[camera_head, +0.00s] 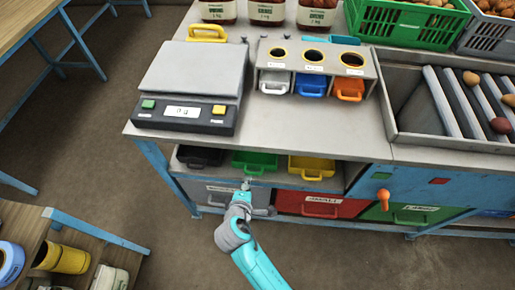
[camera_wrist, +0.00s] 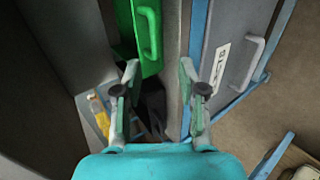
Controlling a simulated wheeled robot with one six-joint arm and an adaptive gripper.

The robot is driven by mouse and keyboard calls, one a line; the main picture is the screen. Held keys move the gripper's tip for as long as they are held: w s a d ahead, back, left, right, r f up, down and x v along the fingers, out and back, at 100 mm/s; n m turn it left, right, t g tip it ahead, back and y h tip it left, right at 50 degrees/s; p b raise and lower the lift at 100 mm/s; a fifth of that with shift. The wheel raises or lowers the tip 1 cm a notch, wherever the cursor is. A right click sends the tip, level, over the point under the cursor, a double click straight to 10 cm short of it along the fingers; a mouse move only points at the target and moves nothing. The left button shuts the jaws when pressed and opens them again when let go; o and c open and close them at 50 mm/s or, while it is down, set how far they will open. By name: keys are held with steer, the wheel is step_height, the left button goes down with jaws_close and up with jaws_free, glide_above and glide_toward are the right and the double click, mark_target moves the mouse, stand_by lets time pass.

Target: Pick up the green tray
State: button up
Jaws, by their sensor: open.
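The green tray (camera_head: 254,165) sits on the shelf under the bench top, between a black tray (camera_head: 200,156) and a yellow tray (camera_head: 311,170). It also shows at the top of the wrist view (camera_wrist: 125,14), with its green handle facing my gripper. My gripper (camera_head: 245,184) is open in front of the shelf, close to the green tray's handle. In the wrist view its two fingers (camera_wrist: 159,72) are spread with nothing between the tips, and the handle lies just beyond them, nearer the left finger. The back of the green tray is hidden under the bench.
Below the shelf are a grey drawer (camera_head: 225,193), a red drawer (camera_head: 325,206) and a green drawer (camera_head: 405,214). An orange knob (camera_head: 383,196) sticks out at right. A scale (camera_head: 192,85) stands on the bench. The floor in front is clear, with a low rack at lower left.

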steer(key=x, duration=0.7)
steer(key=shift+w+d+r, duration=0.15)
steer(key=shift+w+d, duration=0.1)
steer(key=shift+w, duration=0.15)
jaws_close()
